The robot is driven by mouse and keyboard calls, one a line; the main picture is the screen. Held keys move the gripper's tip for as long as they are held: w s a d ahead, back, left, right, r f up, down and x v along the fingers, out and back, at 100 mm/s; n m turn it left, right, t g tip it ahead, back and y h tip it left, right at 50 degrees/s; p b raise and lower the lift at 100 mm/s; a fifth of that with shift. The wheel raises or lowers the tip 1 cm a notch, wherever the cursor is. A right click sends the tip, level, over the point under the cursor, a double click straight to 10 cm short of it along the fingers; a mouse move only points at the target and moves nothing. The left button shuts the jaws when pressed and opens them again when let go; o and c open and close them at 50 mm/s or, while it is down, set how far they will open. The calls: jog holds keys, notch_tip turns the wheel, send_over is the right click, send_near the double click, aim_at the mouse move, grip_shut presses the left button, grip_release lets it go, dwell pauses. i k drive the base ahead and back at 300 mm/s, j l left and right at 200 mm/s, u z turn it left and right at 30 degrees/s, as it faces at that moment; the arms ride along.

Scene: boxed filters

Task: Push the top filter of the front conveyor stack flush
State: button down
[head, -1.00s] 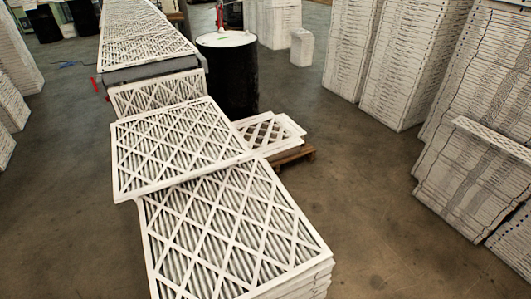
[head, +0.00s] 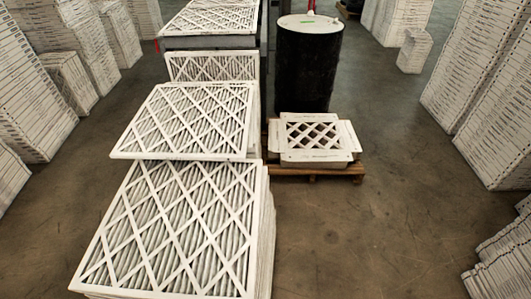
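In the head view, a square white-framed pleated filter with a lattice face (head: 192,120) lies on top of the stack between the nearest stack and the conveyor. Its near edge meets or overlaps the far edge of the nearest stack (head: 180,230), and its near left corner juts out past the left side. I cannot tell whether the two touch. The nearest stack has a similar filter on top, with its layered right side showing. Another filter (head: 212,67) shows behind, at the near end of the conveyor (head: 215,43). My gripper is not in view.
A black drum with a white lid (head: 308,65) stands right of the conveyor. In front of it, a low wooden pallet (head: 315,174) carries lattice frames (head: 312,135). Tall filter stacks line the left (head: 30,85) and right (head: 485,110). Concrete floor is clear at right centre.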

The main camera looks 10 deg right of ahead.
aim_at(171, 229)
jog(key=i+l, duration=0.15)
jog(key=l, duration=0.15)
jog(key=i+l+u, duration=0.1)
jog(key=i+l, duration=0.25)
jog(key=l, duration=0.3)
jog(key=i+l+u, duration=0.1)
jog(key=l, duration=0.2)
jog(key=i+l, duration=0.2)
jog(key=l, duration=0.15)
jog(key=i+l+u, duration=0.1)
jog(key=i+l, duration=1)
jog(key=i, duration=0.15)
